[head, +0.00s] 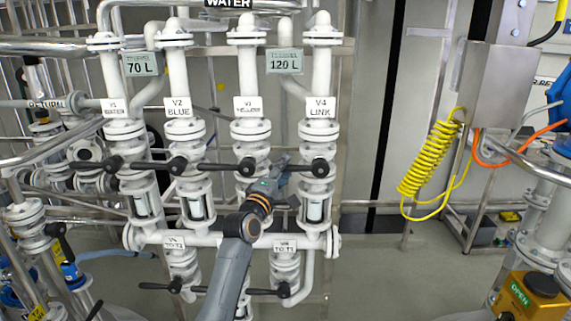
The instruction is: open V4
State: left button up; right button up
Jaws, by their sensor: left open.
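The V4 valve, labelled "V4 LINK" (320,107), is on the rightmost of the white vertical pipes. Its black lever (319,168) has its hub on the pipe and points left, crosswise to the pipe. My left gripper (283,161) is between the V3 and V4 pipes, at the left end of the V4 lever. The gripper overlaps the lever end in the picture; I cannot tell if they touch. It looks small and dark, and is open. The right gripper is not in view.
The V3 lever (246,167), V2 lever (177,165) and V1 lever (113,163) sit in the same row, also crosswise. A lower pipe (205,239) runs below. A yellow coiled hose (424,172) hangs at right. Free floor (385,270) lies right of the pipes.

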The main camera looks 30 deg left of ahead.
pick_arm(q)
jog(key=shift+w+a, duration=0.1)
jog(key=shift+w, duration=0.45)
jog(key=shift+r, duration=0.1)
jog(key=shift+c, duration=1.1)
grip_shut()
